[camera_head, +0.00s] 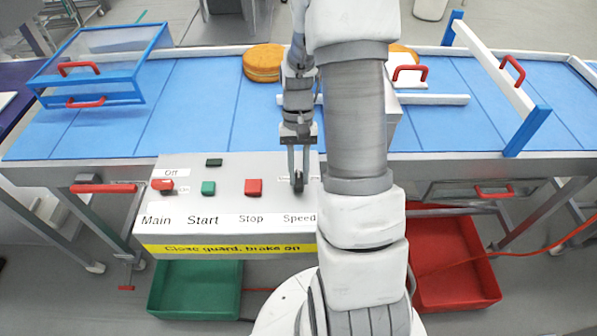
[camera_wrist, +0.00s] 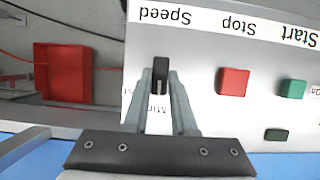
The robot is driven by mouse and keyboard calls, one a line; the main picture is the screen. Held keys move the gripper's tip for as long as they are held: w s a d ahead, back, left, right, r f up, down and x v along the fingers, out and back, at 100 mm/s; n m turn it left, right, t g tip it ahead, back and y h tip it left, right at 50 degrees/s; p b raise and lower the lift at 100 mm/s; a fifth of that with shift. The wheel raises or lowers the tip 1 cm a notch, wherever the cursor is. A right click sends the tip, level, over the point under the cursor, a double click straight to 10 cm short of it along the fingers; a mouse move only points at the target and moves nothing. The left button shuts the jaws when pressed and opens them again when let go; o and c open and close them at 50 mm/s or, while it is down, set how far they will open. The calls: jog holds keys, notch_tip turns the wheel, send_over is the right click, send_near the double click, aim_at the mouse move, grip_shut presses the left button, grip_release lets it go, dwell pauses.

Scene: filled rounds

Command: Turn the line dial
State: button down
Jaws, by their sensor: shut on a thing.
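The line dial (camera_wrist: 161,75) is a small black knob with a pale pointer line, on the light grey control box beside the word Speed. It also shows in the head view (camera_head: 298,183) at the right part of the box. My gripper (camera_wrist: 159,95) has its two fingers on either side of the dial and is shut on it. In the head view my gripper (camera_head: 299,172) comes down on the dial from above. The dial's scale labels are partly hidden by the fingers in the wrist view.
The box (camera_head: 180,240) also carries a red Main switch (camera_head: 162,184), a green Start button (camera_head: 208,188) and a red Stop button (camera_head: 253,187). Behind it runs a blue conveyor (camera_head: 190,100) with a round orange-brown piece (camera_head: 263,62) and a blue-framed clear guard (camera_head: 100,65).

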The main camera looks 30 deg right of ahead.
jog(key=shift+w, duration=0.1)
dwell(0.3)
jog(key=c, duration=0.7)
grip_release()
jog(key=v, duration=1.7)
jog(key=shift+d+r, duration=0.1)
jog(key=shift+r, duration=0.15)
jog(key=s+a+r+n+t+h, duration=0.2)
jog(key=s+a+r+n+t, duration=0.15)
jog(key=s+a+r, duration=0.4)
jog(key=s+a+t, duration=0.2)
jog(key=s, duration=0.1)
jog(key=s+a+n+t, duration=0.1)
jog(key=s+a+t, duration=0.1)
jog(key=a, duration=0.1)
jog(key=s+a+r+n+t, duration=0.1)
jog(key=s+a+t, duration=0.1)
jog(key=s+a, duration=0.1)
jog(key=shift+s, duration=0.3)
